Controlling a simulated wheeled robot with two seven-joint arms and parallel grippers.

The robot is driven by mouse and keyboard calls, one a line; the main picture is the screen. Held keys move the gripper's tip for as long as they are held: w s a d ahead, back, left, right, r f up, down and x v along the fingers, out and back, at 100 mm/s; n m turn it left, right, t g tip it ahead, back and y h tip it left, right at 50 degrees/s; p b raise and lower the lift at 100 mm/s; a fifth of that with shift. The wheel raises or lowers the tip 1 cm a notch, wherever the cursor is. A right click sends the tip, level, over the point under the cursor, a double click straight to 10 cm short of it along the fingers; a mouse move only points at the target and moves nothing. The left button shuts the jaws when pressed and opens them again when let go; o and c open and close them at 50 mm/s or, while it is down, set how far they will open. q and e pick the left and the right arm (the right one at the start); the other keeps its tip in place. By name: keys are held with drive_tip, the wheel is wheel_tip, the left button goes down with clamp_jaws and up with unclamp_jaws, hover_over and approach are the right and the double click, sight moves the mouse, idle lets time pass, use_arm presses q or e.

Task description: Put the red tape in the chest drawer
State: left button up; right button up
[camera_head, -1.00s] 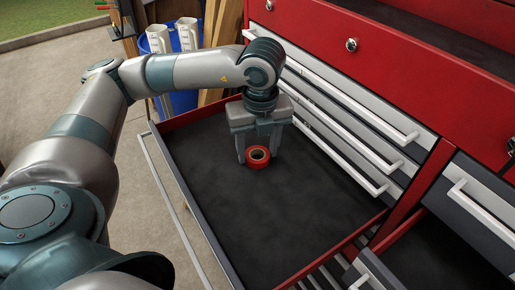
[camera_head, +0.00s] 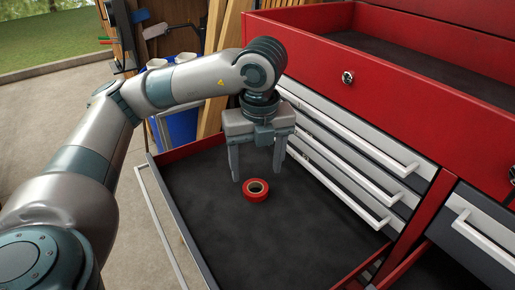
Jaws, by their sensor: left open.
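The red tape (camera_head: 256,191) is a small ring lying flat on the dark floor of the open chest drawer (camera_head: 290,235). It lies in the drawer's far left part. My left gripper (camera_head: 257,175) points down above and just behind the tape. Its two fingers are spread and empty, apart from the tape. My right gripper is not in view.
The red tool chest (camera_head: 390,85) stands at the right, with several closed grey drawers (camera_head: 350,165) beside the open one. Blue bins (camera_head: 182,125) and wooden boards (camera_head: 222,30) stand behind the drawer. Concrete floor (camera_head: 135,225) is clear at the left.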

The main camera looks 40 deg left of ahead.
use_arm(q)
wheel_tip(320, 180, up, 6)
drive_tip(key=shift+s+d+b, duration=0.25)
drive_tip(key=shift+b, duration=0.05)
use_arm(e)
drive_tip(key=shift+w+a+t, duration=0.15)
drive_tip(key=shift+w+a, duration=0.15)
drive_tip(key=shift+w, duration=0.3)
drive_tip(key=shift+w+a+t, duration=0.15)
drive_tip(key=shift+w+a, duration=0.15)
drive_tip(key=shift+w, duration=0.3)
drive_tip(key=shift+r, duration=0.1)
use_arm(q)
drive_tip(key=shift+d, duration=0.1)
